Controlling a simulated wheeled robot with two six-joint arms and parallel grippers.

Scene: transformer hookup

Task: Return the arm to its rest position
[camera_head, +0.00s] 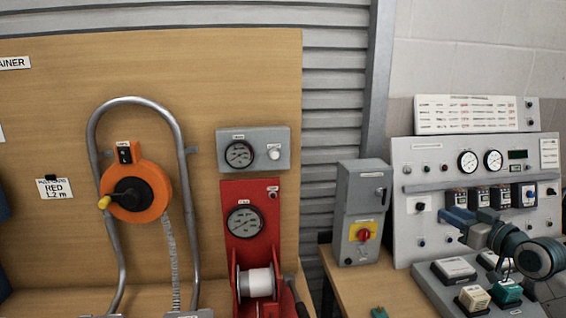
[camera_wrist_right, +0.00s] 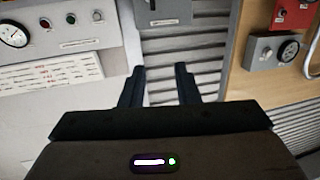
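My right arm comes in from the right edge of the head view, in front of the grey instrument panel (camera_head: 420,165). My right gripper (camera_head: 452,222) points left and is held above the sloping console, apart from things. In the right wrist view its two dark fingers (camera_wrist_right: 160,82) stand apart with nothing between them, so it is open and empty. My left gripper is not in view.
A grey switch box (camera_head: 362,195) with a red knob stands on the bench left of my right gripper. The console (camera_head: 440,285) carries several small blocks. A wooden board (camera_head: 75,90) holds an orange reel (camera_head: 155,185) and a red gauge unit (camera_head: 262,195).

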